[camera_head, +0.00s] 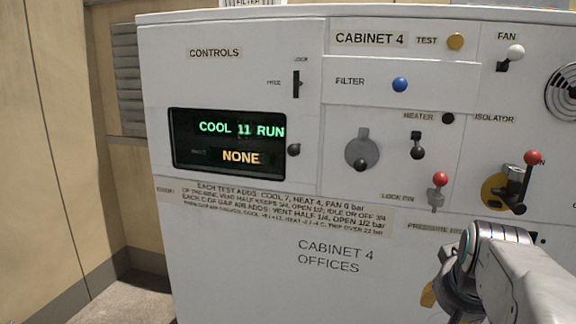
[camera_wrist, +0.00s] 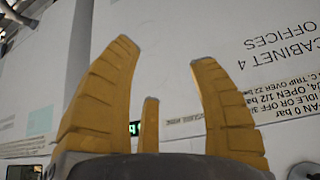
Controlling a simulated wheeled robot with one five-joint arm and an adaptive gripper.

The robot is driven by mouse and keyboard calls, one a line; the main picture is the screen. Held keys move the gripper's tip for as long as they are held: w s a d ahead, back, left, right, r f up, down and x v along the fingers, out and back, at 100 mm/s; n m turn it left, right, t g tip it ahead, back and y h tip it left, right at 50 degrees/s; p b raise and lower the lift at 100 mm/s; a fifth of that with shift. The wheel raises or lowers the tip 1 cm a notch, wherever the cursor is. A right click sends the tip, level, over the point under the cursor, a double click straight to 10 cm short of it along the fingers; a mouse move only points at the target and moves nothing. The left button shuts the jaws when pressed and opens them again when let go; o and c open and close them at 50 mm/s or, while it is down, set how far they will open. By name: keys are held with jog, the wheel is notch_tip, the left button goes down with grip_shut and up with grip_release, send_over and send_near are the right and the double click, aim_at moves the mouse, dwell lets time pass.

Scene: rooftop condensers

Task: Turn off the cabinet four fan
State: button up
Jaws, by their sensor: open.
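The white panel of cabinet 4 (camera_head: 345,230) fills most of the head view. The fan switch (camera_head: 515,52) is a toggle with a white ball tip at the upper right, under the label FAN. The display (camera_head: 228,142) reads COOL 11 RUN in green and NONE in amber. My gripper (camera_wrist: 160,60) shows in the wrist view with its yellow fingers spread apart and nothing between them. The cabinet face behind it appears upside down. In the head view only part of my arm shows at the lower right; the fingertips cannot be made out clearly there.
Near the fan switch are the yellow test button (camera_head: 455,41), blue filter button (camera_head: 400,84), black heater toggle (camera_head: 417,147), red-tipped lock pin lever (camera_head: 439,188) and red-tipped isolator lever (camera_head: 527,175). A grey knob (camera_head: 360,149) sits mid-panel. Open floor (camera_head: 130,300) lies at left.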

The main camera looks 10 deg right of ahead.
jog(key=s+a+f+n+y, duration=0.2)
jog(key=a+f+n, duration=0.2)
jog(key=a, duration=0.6)
jog(key=s+a+f+n+g+y, duration=0.1)
jog(key=s+a+f+n+y, duration=0.1)
jog(key=a, duration=0.9)
jog(key=shift+s+f+n, duration=0.65)
jog(key=shift+f+n, duration=0.25)
jog(key=shift+f, duration=0.4)
